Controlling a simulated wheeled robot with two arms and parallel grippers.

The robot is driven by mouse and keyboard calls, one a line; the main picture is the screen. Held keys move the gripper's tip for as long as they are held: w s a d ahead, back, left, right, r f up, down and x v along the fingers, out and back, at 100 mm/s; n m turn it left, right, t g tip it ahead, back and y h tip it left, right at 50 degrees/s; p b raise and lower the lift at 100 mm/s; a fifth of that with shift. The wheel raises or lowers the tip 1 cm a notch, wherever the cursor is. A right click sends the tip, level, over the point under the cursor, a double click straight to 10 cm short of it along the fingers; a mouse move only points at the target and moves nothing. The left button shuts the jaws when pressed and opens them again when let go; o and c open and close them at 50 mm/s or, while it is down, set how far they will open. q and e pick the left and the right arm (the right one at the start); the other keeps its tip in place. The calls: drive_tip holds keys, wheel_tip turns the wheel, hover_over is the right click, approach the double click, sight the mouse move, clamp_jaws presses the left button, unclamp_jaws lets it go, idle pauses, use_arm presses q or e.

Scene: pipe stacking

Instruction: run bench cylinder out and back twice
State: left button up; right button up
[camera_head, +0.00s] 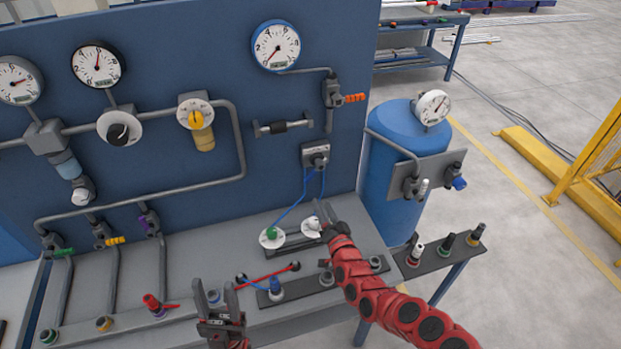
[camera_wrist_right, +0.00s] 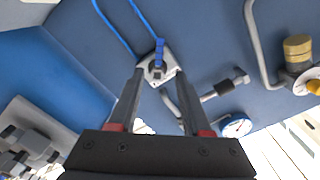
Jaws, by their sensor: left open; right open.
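A small grey and black cylinder (camera_head: 283,127) is mounted level on the blue panel; it shows tilted in the right wrist view (camera_wrist_right: 222,88). I cannot tell for certain that it is the bench cylinder. A grey valve block (camera_head: 316,154) with two blue hoses sits below it. In the right wrist view the valve block (camera_wrist_right: 150,72) has a blue lever (camera_wrist_right: 159,50). My right gripper (camera_head: 325,210) is open and empty, pointing toward the valve block, which lies beyond its fingertips. My left gripper (camera_head: 216,290) is open and empty over the bench's front edge.
A blue tank (camera_head: 390,165) stands at right. Pipes and gauges cover the panel.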

sight(311, 179)
drive_tip(key=b+x, duration=0.3)
drive_tip(key=x, duration=0.2)
drive_tip(key=b+x, duration=0.4)
drive_tip(key=x, duration=0.2)
drive_tip(key=shift+a+f, duration=0.15)
drive_tip(key=shift+f, duration=0.1)
drive_tip(key=shift+w+a+f+b, duration=0.15)
drive_tip(key=shift+w+f+b, duration=0.15)
drive_tip(key=shift+w, duration=0.3)
drive_tip(key=shift+w+a+r+b, duration=0.1)
drive_tip(key=shift+w+r+b, duration=0.3)
drive_tip(key=shift+w, duration=0.3)
drive_tip(key=shift+c, duration=0.3)
clamp_jaws()
